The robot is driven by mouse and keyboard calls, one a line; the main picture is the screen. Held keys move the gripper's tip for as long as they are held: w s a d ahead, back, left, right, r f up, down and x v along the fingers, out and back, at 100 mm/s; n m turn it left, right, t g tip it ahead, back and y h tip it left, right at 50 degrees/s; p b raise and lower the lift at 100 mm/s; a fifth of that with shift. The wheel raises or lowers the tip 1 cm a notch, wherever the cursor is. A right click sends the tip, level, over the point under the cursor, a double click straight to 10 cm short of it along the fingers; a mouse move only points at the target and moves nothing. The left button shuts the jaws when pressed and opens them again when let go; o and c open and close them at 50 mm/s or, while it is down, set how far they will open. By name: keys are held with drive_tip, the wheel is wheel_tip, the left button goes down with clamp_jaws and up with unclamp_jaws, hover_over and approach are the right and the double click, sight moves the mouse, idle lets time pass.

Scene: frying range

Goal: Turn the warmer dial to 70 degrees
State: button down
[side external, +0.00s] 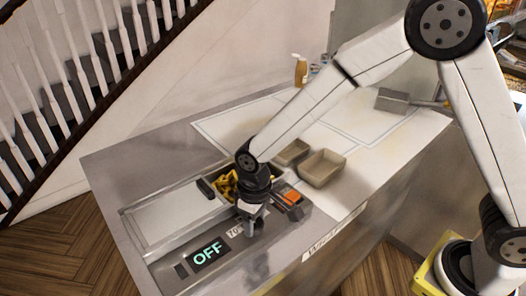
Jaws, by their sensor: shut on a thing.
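The warmer (140,222) is a long grey metal unit on the near left of the counter. Its display (209,253) glows and reads OFF. A small white label (236,232) beside the display shows what looks like 70, partly hidden by my gripper. My gripper (253,218) points down at the warmer's front panel, just right of the label. It is shut on the dial, which is mostly hidden by the fingers, so its pointing direction cannot be told.
Behind my gripper is a bin with yellow food (226,186). An orange item (292,196) lies right of it. Two beige trays (322,168) stand on the counter (390,150). A sauce bottle (300,70) and a flat metal tool (392,100) are at the back.

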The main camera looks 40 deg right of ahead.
drive_tip(key=shift+n, duration=0.6)
drive_tip(key=shift+c, duration=0.4)
unclamp_jaws()
drive_tip(key=shift+r, duration=0.1)
drive_tip(key=shift+w+d+r, duration=0.1)
drive_tip(key=shift+r, duration=3.75)
